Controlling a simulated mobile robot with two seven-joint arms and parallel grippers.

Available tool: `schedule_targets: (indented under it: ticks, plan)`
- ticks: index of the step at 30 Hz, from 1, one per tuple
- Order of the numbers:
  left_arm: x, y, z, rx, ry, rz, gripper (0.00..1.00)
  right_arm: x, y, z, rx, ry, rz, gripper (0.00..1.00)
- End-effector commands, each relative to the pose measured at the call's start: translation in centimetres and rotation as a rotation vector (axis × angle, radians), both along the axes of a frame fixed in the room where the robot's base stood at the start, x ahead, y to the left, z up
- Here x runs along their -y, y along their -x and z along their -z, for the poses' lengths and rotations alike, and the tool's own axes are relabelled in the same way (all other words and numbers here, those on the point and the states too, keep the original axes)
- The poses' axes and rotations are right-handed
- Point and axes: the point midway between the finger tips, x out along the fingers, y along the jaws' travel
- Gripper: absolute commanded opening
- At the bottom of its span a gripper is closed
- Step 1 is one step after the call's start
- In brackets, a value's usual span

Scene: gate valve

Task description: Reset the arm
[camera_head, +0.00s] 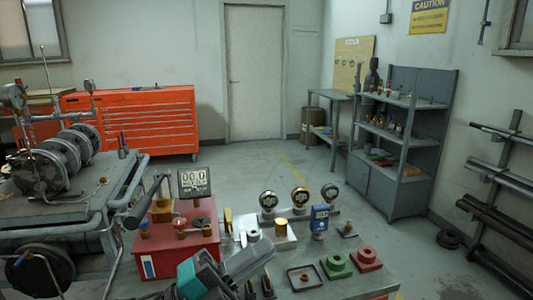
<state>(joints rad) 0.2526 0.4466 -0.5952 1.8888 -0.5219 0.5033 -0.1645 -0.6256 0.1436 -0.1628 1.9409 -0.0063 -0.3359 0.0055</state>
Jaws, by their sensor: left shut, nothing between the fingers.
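My left gripper (258,256) reaches in from the bottom, behind a teal and grey part of my arm. It is shut and empty, over the near part of the workbench (345,284); its fingertips are hard to make out. A pipe assembly with large round grey flanges (62,158) stands on a metal frame at the left, well apart from the gripper. My right gripper is not in view.
A red box (160,262) with a black dial display (194,182) stands left of the gripper. Several gauges, a blue meter (320,218), green blocks (336,264) and a red block (366,258) crowd the bench. A grey shelf (405,150) stands behind; the middle floor is clear.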

Motion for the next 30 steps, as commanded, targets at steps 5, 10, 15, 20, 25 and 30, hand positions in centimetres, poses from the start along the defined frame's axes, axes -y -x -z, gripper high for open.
schedule_targets:
  ticks: [5,10,15,20,25,30]
  plan:
    - [-4.4,-2.1,7.5,-0.477,0.199,-0.231,0.0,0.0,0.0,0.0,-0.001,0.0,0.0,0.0]
    - [-9.4,-0.6,17.6,-0.938,0.353,-0.458,0.0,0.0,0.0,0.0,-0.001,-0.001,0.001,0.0]
    - [-13.6,4.9,27.1,-1.347,0.472,-0.664,0.0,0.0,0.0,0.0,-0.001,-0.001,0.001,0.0]
    - [-15.6,9.6,32.0,-1.573,0.53,-0.783,0.0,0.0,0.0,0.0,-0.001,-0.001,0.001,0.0]
    - [-16.3,11.6,33.7,-1.656,0.552,-0.825,0.0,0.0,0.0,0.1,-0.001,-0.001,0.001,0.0]
    - [-16.3,11.7,33.7,-1.659,0.552,-0.827,0.0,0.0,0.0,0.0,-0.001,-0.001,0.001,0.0]
